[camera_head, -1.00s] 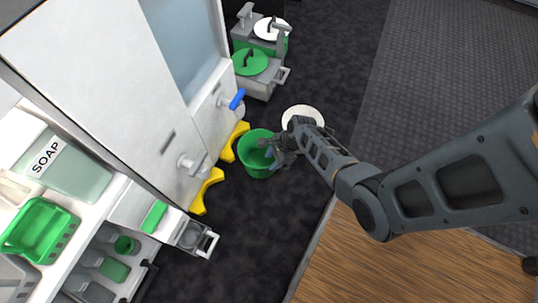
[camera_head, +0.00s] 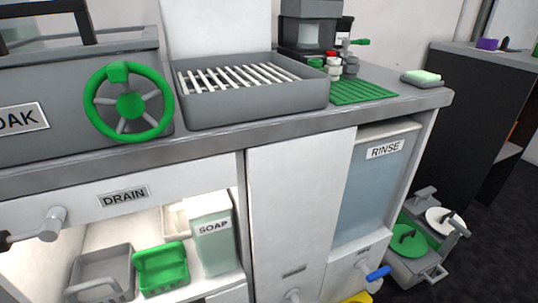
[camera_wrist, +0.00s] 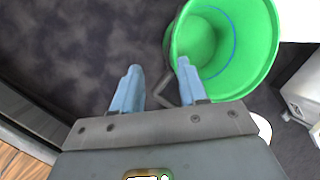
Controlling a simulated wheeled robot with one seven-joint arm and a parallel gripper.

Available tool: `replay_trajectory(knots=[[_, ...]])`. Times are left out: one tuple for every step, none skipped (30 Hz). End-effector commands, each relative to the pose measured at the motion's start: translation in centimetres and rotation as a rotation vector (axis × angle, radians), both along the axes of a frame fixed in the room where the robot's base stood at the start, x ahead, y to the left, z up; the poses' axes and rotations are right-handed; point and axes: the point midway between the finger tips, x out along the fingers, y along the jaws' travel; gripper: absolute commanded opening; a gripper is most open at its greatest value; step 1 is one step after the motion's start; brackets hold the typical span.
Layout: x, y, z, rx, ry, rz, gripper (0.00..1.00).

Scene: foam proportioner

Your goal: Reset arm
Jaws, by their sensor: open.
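In the wrist view my gripper (camera_wrist: 158,88) is open, with its two blue fingers apart and nothing between them. It is above the dark floor. A green bucket (camera_wrist: 243,60) stands just beyond and to the right of the fingers. The right finger overlaps the bucket's near edge in the picture; I cannot tell whether they touch. A thin dark handle shows beside the bucket's left side. My arm and the bucket are out of the head view.
The head view shows a counter (camera_head: 345,115) with a drying rack (camera_head: 250,90), a green wheel (camera_head: 130,103) and a green mat (camera_head: 362,92). Below are a soap container (camera_head: 212,245), a green basket (camera_head: 162,268) and a blue-handled tap (camera_head: 378,273). A green-lidded mop bucket (camera_head: 408,243) stands right.

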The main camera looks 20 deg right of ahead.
Motion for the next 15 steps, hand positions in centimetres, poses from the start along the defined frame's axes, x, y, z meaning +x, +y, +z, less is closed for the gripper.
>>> replay_trajectory(knots=[[-1.4, 1.0, 0.1, -0.052, -0.014, 0.057, 0.43], [-2.0, 1.4, 0.3, -0.09, -0.027, 0.097, 0.43], [-2.9, 1.9, 0.7, -0.144, -0.047, 0.152, 0.43], [-3.5, 2.3, 1.0, -0.184, -0.061, 0.196, 0.43], [-4.2, 2.8, 1.5, -0.226, -0.076, 0.239, 0.43], [-5.0, 3.3, 2.1, -0.281, -0.096, 0.298, 0.43], [-5.6, 3.7, 2.7, -0.323, -0.112, 0.344, 0.43], [-6.2, 4.2, 3.4, -0.364, -0.128, 0.388, 0.43], [-6.9, 4.7, 4.4, -0.419, -0.15, 0.446, 0.43], [-7.5, 5.1, 5.2, -0.46, -0.166, 0.49, 0.43], [-8.1, 5.5, 6.0, -0.5, -0.183, 0.534, 0.43], [-8.8, 6.0, 7.2, -0.556, -0.205, 0.592, 0.43], [-9.3, 6.4, 8.2, -0.597, -0.223, 0.635, 0.43], [-9.8, 6.8, 9.3, -0.637, -0.241, 0.676, 0.43], [-10.4, 7.3, 10.7, -0.692, -0.264, 0.734, 0.43]])
